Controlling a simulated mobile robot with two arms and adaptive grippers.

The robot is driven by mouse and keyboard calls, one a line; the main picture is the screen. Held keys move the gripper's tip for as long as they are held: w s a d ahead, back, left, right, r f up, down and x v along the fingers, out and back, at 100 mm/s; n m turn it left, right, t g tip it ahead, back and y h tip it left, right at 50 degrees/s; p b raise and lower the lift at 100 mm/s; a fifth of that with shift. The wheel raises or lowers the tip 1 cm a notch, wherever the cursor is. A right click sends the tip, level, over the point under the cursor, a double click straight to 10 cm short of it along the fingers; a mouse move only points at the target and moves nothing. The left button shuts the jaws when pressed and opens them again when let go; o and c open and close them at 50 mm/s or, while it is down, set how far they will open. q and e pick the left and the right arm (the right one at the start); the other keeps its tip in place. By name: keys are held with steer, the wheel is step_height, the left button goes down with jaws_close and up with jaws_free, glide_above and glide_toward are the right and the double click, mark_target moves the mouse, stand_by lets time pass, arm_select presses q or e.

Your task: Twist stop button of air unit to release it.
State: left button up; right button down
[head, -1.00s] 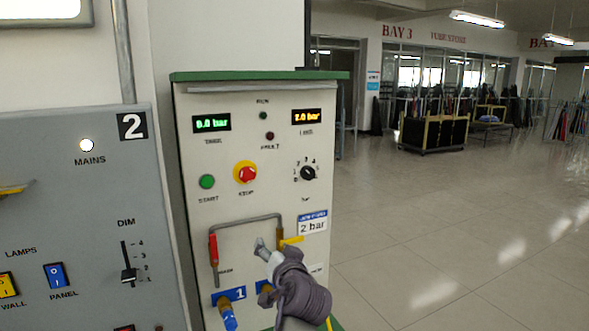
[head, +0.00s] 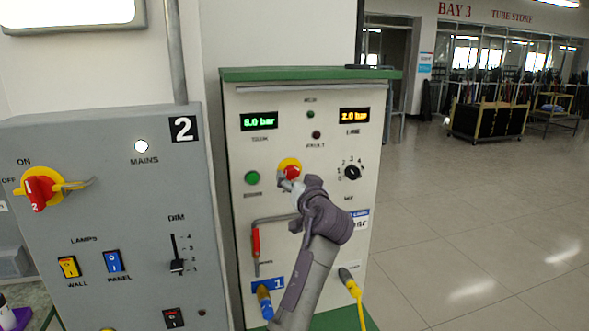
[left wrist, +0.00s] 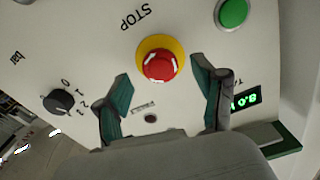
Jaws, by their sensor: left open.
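The air unit (head: 240,130) is a cream cabinet with a green top. Its stop button (head: 291,165) is a red knob on a yellow ring, partly covered by my gripper in the head view. In the left wrist view the red stop button (left wrist: 160,66) shows whole, with white marks on its face. My left gripper (head: 287,181) is in front of the button. In the left wrist view its two green-padded fingers (left wrist: 162,82) are open, one to each side of the button, with gaps between. My right gripper is not in view.
A green start button (head: 252,178) is left of the stop button, and a black selector knob (head: 351,172) is right of it. Below is a handle with a red sleeve (head: 256,242). A grey panel (head: 110,220) stands at left. Open floor lies right.

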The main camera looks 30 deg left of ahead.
arm_select(q)
steer(key=shift+x, duration=0.95)
steer(key=c, duration=1.2)
steer(key=shift+o, duration=0.2)
steer(key=shift+m+p, duration=0.3)
steer(key=m+p, duration=0.1)
steer(key=m, duration=0.2)
steer(key=shift+d+r, duration=0.1)
steer(key=shift+r, duration=0.05)
steer(key=shift+s+r+m+p, duration=0.15)
steer(key=shift+m+p, duration=0.6)
steer(key=shift+m, duration=1.25)
steer(key=shift+r, duration=0.1)
